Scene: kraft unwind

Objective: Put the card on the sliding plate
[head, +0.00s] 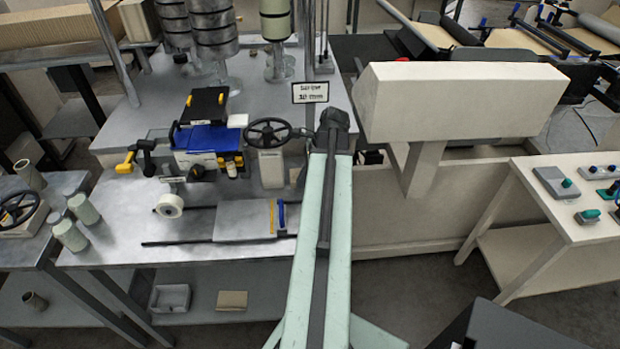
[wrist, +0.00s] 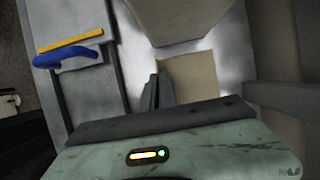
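The sliding plate (head: 240,224) is a flat grey plate on dark rails on the bench, with a yellow strip and a blue handle at its right end. In the wrist view, the plate (wrist: 93,88) is at the left, its blue handle near the top. The tan card (wrist: 192,76) lies flat on the grey bench to the right of the plate. My gripper (wrist: 157,92) shows only as dark finger parts at the card's left edge. I cannot tell whether it touches the card or how wide it is open.
A handwheel (head: 268,134) on a pale pedestal stands behind the plate, close to my arm. A white tape roll (head: 170,205) and a blue device (head: 208,140) stand left. A large beige box-shaped beam (head: 460,100) rises at right.

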